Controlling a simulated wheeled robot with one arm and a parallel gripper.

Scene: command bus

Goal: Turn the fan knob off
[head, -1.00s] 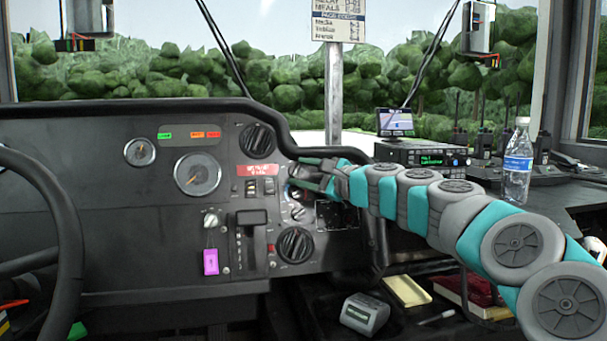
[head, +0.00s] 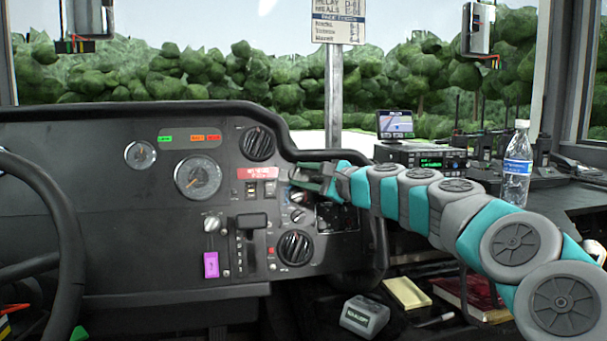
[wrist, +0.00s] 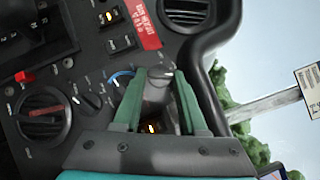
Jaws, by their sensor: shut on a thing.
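My gripper (head: 300,180) reaches in from the right to the dark dashboard panel. In the wrist view my gripper (wrist: 160,80) has its teal fingers on both sides of a grey metallic knob (wrist: 157,90) and is shut on it. A blue arc marking shows on the panel just left of the fingers. In the head view the fingers mostly hide this knob. I cannot read a label that names it as the fan knob.
Rocker switches (wrist: 122,43) and an air vent (wrist: 187,12) are above. A lever (head: 251,222) stands lower left in the head view.

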